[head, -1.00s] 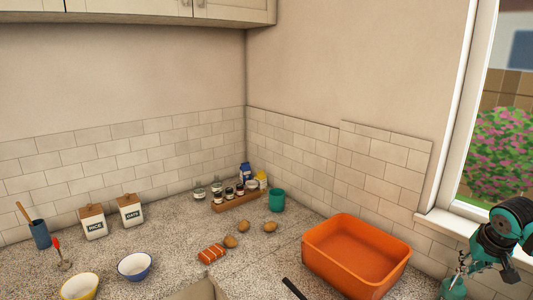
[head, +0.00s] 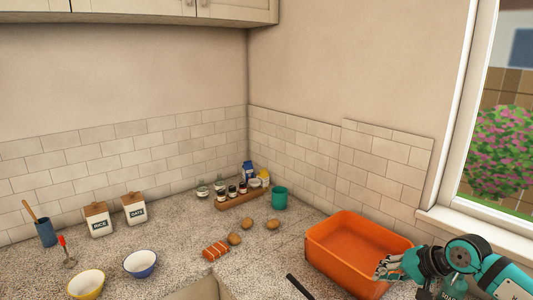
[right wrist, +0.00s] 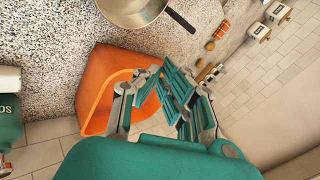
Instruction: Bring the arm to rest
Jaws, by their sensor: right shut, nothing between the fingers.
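My right gripper (head: 384,268) is at the lower right of the head view, just in front of the orange tub's right side and overlapping its near edge in the picture. Its arm comes in from the right edge. In the right wrist view the gripper's fingers (right wrist: 161,76) are drawn together with nothing held between them, and the orange tub (right wrist: 97,70) shows behind them. In the head view the orange tub (head: 345,243) looks empty. I cannot tell whether the gripper touches it. My left gripper is not in view.
A green cup (head: 280,198), a spice rack (head: 240,198), several brown potatoes and a packet of orange food (head: 215,251) lie on the speckled counter. Two bowls and canisters stand at left. A pan (right wrist: 133,10) shows in the wrist view. A window is at right.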

